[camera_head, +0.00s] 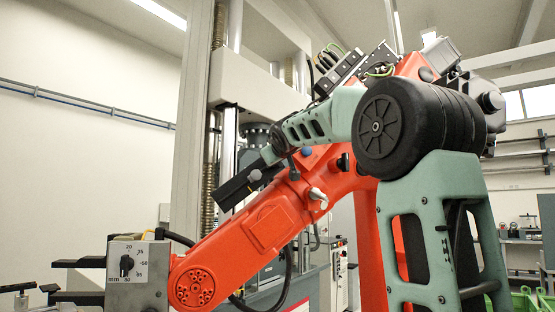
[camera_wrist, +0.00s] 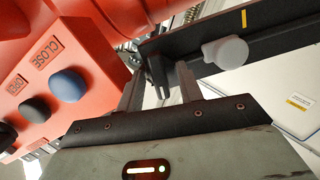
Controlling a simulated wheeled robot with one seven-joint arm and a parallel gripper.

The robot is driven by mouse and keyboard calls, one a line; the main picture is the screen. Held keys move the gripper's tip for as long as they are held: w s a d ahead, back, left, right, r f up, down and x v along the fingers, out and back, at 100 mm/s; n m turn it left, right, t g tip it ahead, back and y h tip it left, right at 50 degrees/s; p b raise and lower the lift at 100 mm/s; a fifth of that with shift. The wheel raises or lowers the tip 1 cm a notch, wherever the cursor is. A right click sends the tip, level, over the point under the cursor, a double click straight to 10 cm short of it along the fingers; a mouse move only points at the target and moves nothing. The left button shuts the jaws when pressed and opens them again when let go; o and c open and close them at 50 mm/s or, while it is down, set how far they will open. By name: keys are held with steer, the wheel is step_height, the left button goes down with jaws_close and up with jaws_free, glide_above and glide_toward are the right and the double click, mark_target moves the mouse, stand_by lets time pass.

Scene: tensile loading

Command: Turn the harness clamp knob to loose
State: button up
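The bar (camera_wrist: 285,36) crosses beyond the fingertips in the wrist view. It carries a pale grey knob (camera_wrist: 226,52), right of the fingers, which also shows in the head view (camera_head: 255,176). No label shows which knob is the harness clamp knob, and no loose mark is readable. Contact between fingers and bar cannot be told.
An orange arm (camera_head: 265,225) lies close below my gripper. An orange housing with a CLOSE label (camera_wrist: 70,65) and a blue button (camera_wrist: 67,85) is left of the fingers. A dial box (camera_head: 137,276) stands lower left. A testing-machine column (camera_head: 190,120) rises behind.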

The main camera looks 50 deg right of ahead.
steer(key=b+v, duration=0.8)
steer(key=v, duration=0.9)
steer(key=shift+s, duration=0.15)
steer(key=shift+a+r, duration=0.1)
